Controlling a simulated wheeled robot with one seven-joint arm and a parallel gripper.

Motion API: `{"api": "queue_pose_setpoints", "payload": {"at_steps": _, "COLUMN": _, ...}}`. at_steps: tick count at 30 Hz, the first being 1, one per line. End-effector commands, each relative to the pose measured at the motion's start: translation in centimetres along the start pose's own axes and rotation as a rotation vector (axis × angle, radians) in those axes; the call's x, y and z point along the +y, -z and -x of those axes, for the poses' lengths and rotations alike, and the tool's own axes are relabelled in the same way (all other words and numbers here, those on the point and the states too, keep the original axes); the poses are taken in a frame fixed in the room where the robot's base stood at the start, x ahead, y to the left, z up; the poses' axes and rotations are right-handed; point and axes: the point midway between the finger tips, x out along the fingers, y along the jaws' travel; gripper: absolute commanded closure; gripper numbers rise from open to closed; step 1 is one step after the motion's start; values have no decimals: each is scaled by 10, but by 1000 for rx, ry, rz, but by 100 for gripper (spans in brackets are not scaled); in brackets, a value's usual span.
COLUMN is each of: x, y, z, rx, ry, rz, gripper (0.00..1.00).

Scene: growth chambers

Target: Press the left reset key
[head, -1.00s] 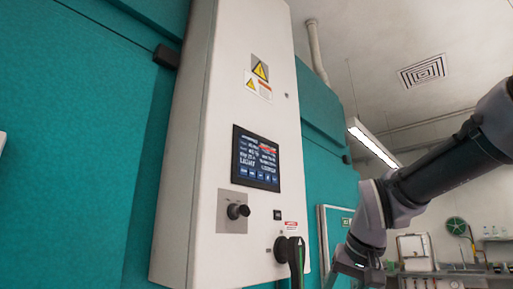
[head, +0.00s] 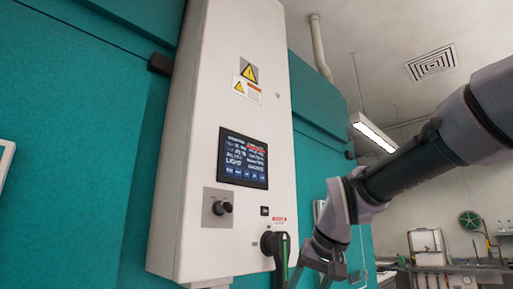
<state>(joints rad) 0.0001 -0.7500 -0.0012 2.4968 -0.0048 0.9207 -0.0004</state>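A white control cabinet (head: 190,130) stands against the teal wall. Its dark touchscreen (head: 244,158) shows text and a row of small blue on-screen keys (head: 243,174) along the bottom. The key labels are too small to read, so I cannot tell which one is the left reset key. Below are a black knob (head: 222,207) on a grey plate and a small black element (head: 265,211). My gripper (head: 325,272) is at the bottom, right of the cabinet and below the screen, apart from the keys. Its fingertips are partly cut off, so its opening is unclear.
A black and green handle (head: 278,247) sticks out at the cabinet's lower right, close to my gripper in the picture. Warning labels (head: 248,80) are above the screen. A bench with equipment (head: 425,245) and a green reel (head: 469,221) stand at the far right.

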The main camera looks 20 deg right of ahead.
Motion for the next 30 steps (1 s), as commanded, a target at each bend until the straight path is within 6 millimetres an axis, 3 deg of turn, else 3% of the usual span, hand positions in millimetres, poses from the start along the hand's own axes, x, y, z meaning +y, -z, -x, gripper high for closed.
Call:
{"api": "queue_pose_setpoints", "payload": {"at_steps": 8, "x": 0, "y": 0, "z": 0, "rx": 0, "ry": 0, "rz": 0, "gripper": 43}}
{"api": "queue_pose_setpoints", "payload": {"at_steps": 12, "x": 0, "y": 0, "z": 0, "rx": 0, "ry": 0, "rz": 0, "gripper": 93}}
{"api": "queue_pose_setpoints", "payload": {"at_steps": 13, "x": 0, "y": 0, "z": 0, "rx": 0, "ry": 0, "rz": 0, "gripper": 100}}
{"api": "queue_pose_setpoints", "payload": {"at_steps": 30, "x": 0, "y": 0, "z": 0, "rx": 0, "ry": 0, "rz": 0, "gripper": 100}}
